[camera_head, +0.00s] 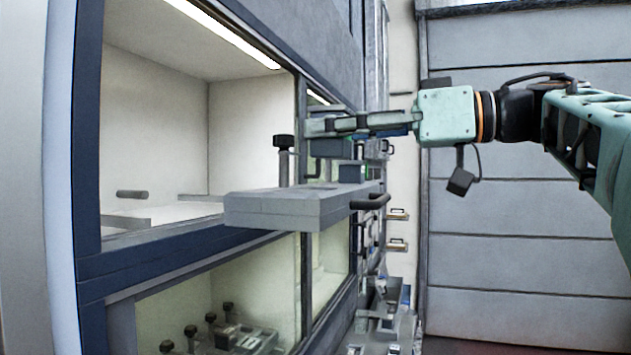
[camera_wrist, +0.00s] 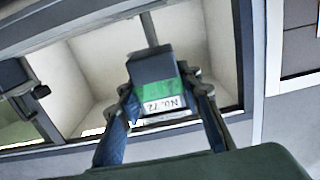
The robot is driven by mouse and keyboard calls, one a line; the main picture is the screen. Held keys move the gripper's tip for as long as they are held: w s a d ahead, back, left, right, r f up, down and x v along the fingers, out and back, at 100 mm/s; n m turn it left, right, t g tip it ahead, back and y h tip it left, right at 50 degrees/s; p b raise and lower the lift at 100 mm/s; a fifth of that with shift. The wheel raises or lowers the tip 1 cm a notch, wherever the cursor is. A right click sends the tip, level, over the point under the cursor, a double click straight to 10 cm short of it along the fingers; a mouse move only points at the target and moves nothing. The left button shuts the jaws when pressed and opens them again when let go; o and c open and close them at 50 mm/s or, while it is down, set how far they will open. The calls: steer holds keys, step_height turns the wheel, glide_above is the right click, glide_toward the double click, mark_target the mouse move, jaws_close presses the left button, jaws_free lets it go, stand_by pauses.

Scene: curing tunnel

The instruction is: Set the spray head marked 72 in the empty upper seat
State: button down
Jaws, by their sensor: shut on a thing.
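The spray head (camera_wrist: 152,68) is a dark block with a green band and a white label. The label reads No. 72 upside down in the wrist view. My gripper (camera_wrist: 164,103) is shut on it, one finger on each side. In the head view my gripper (camera_head: 318,127) reaches left, level, above a pulled-out grey tray (camera_head: 270,208). A post with a black knob (camera_head: 283,142) stands upright at the tray. The held head is hard to make out in the head view, and I cannot tell which seat is empty.
The tray has a dark handle (camera_head: 371,201) on its right end. The lit upper chamber (camera_head: 155,120) is open behind it. Several black knobs show in the lower chamber (camera_head: 180,300). A grey panelled wall (camera_head: 520,205) stands at the right, with free room before it.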

steer(key=shift+w+a+f, duration=0.15)
steer(key=shift+a+f, duration=0.3)
steer(key=shift+f, duration=0.1)
steer(key=shift+w+a+f, duration=0.15)
steer(key=shift+a+f, duration=0.25)
steer(key=shift+f, duration=0.1)
steer(key=f, duration=0.3)
steer(key=shift+w+a, duration=0.15)
steer(key=shift+a, duration=0.1)
steer(key=shift+f, duration=0.35)
steer(key=shift+f, duration=0.2)
steer(key=c, duration=1.4)
jaws_free()
